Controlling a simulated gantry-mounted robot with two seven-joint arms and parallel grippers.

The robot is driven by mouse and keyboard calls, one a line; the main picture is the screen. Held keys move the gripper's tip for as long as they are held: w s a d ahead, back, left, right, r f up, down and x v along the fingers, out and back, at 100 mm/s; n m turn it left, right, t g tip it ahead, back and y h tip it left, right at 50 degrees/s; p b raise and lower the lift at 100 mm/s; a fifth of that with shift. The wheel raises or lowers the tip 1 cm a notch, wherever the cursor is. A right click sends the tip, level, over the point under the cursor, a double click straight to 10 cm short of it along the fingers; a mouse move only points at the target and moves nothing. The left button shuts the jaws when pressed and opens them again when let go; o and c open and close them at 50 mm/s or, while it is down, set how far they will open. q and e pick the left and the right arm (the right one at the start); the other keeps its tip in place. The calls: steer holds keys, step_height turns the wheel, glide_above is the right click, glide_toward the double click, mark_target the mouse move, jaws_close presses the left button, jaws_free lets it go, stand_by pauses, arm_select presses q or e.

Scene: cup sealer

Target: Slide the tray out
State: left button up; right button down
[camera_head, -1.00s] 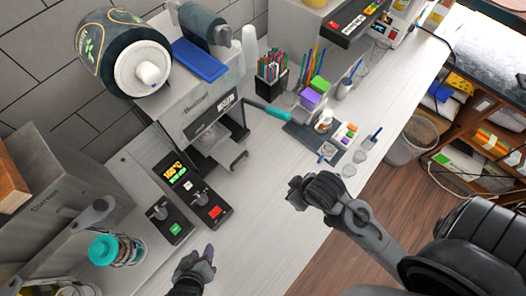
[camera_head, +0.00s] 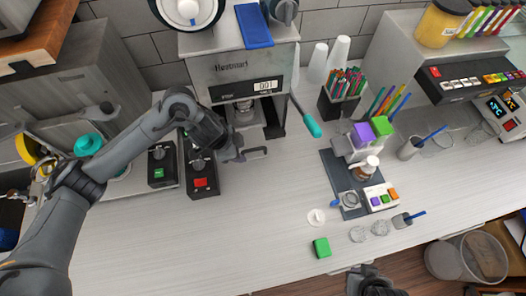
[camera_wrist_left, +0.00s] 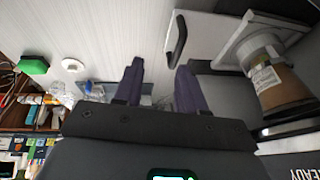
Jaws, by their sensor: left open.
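The cup sealer (camera_head: 250,78) stands at the back centre of the counter. In its front opening a cup (camera_head: 243,112) partly shows; the cup also shows at the right of the left wrist view (camera_wrist_left: 280,85), with the tray's pale plate (camera_wrist_left: 238,42) around its rim. The tray's dark handle (camera_head: 256,152) sticks out in front; it also shows in the left wrist view (camera_wrist_left: 178,38). My left gripper (camera_head: 238,150) is beside the handle, open and empty. In the wrist view its fingers (camera_wrist_left: 160,78) are just short of the handle. My right gripper (camera_head: 370,280) is partly cut off at the bottom edge.
Control boxes with a green (camera_head: 159,172) and a red button (camera_head: 200,182) stand left of the handle. The sealer's teal lever (camera_head: 312,127) juts out to the right. A dark mat (camera_head: 338,170) holds small containers. The counter front is mostly clear.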

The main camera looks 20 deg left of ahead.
mark_target(255, 149)
arm_select(q)
steer(key=shift+t, duration=0.4)
steer(key=w+f, duration=0.2)
steer(key=w+d+f+b, duration=0.1)
steer(key=w+f, duration=0.1)
steer(key=w+d+f, duration=0.1)
steer(key=w+f, duration=0.1)
steer(key=f, duration=0.1)
steer(key=shift+d+b, duration=0.1)
steer(key=shift+b, duration=0.3)
jaws_close()
